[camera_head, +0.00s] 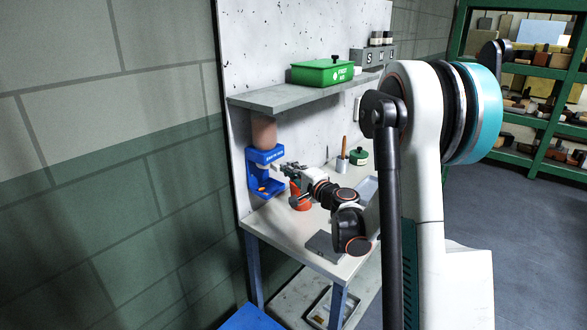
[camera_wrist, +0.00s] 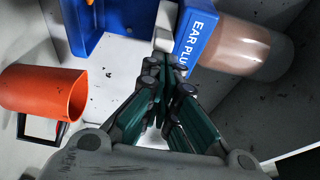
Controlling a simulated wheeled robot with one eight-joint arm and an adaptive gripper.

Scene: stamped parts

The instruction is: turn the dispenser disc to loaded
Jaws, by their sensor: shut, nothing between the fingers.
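The blue ear plug dispenser (camera_head: 265,157) hangs on the back panel below the shelf, with a brownish clear container (camera_head: 264,131) on top. In the wrist view its blue body (camera_wrist: 198,38) carries the letters "EAR PLU", and the container (camera_wrist: 236,47) lies to the right. A pale grey-white piece (camera_wrist: 165,38) sticks out at the dispenser's side, right beyond my fingertips; I cannot tell whether it is the disc or its handle, or which setting it shows. My gripper (camera_wrist: 162,72) is shut and empty, close to that piece; contact is unclear. In the head view my gripper (camera_head: 283,168) is beside the dispenser's front.
An orange-red cup (camera_wrist: 45,92) stands on the bench near my gripper. A blue tray part (camera_wrist: 95,22) of the dispenser is at upper left. A green first-aid box (camera_head: 322,71) sits on the shelf (camera_head: 285,97). A green-lidded jar (camera_head: 359,156) stands farther right.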

